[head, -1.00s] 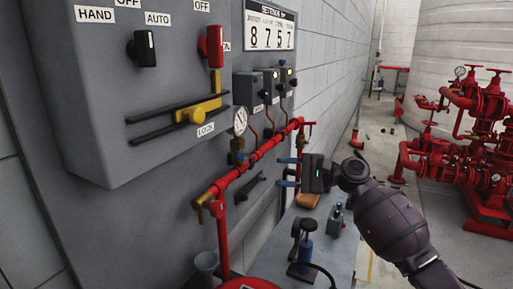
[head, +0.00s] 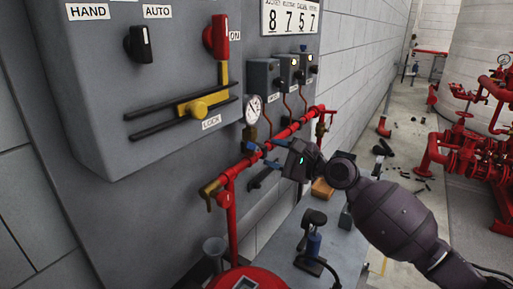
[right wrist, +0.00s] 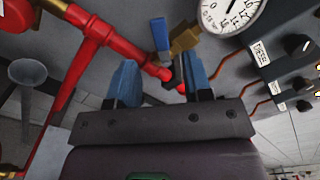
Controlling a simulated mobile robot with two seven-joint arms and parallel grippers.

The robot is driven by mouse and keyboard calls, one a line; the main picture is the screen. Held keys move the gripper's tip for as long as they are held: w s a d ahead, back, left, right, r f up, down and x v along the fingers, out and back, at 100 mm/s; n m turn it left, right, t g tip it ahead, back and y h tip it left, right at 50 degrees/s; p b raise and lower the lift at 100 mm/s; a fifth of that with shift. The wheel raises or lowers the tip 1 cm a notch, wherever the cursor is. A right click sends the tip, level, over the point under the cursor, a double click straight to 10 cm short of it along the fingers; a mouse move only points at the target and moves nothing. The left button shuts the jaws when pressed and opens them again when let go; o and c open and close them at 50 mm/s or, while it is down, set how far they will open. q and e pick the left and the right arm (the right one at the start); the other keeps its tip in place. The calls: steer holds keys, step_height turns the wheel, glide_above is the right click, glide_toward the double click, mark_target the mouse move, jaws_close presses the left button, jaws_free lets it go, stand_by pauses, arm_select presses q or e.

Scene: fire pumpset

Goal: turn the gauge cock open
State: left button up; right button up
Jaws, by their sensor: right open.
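The round white pressure gauge (head: 253,108) stands above the red pipe (head: 283,134) on a brass gauge cock (head: 249,132). In the right wrist view the brass cock (right wrist: 184,39) has a blue lever (right wrist: 158,33) beside it, under the gauge (right wrist: 231,10). My right gripper (head: 262,155) is open, with its blue fingers close to the red pipe just below the cock. In the right wrist view its fingers (right wrist: 161,77) are spread and empty, with the lever beyond them. I cannot tell whether a finger touches the pipe. My left gripper is not in view.
A grey control cabinet (head: 120,90) with a yellow lock lever juts out above and left. A brass valve (head: 209,190) sits at the pipe's near end. A grey bench (head: 330,240) holds tools below my right arm. A funnel (right wrist: 30,75) shows at the left.

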mark_target(252, 146)
steer(key=x, duration=0.6)
steer(key=shift+d, duration=0.1)
jaws_close()
